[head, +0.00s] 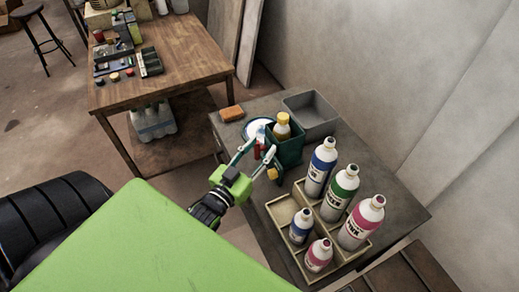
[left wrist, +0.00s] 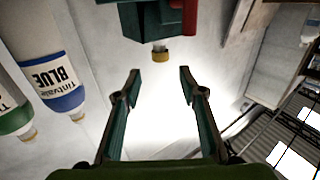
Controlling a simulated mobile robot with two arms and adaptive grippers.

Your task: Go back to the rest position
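My left gripper (head: 256,157) is open beside a dark teal unit (head: 292,152) on the grey table, with nothing held between its fingers. In the left wrist view the open fingers (left wrist: 158,76) are spread and empty. The teal unit (left wrist: 140,20) lies beyond them, with a red part (left wrist: 190,20) and a yellow tip (left wrist: 160,54). A yellow-capped bottle (head: 282,130) stands in the unit. A white round thing (head: 254,131) is partly hidden behind the gripper. My right gripper is in neither view.
A divided tray (head: 281,208) holds several bottles, including a blue-labelled one (head: 319,168), close to the gripper's right. A grey bin (head: 318,117) and an orange sponge (head: 231,113) lie behind. A wooden table (head: 185,60) stands at the back left, a wall at right.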

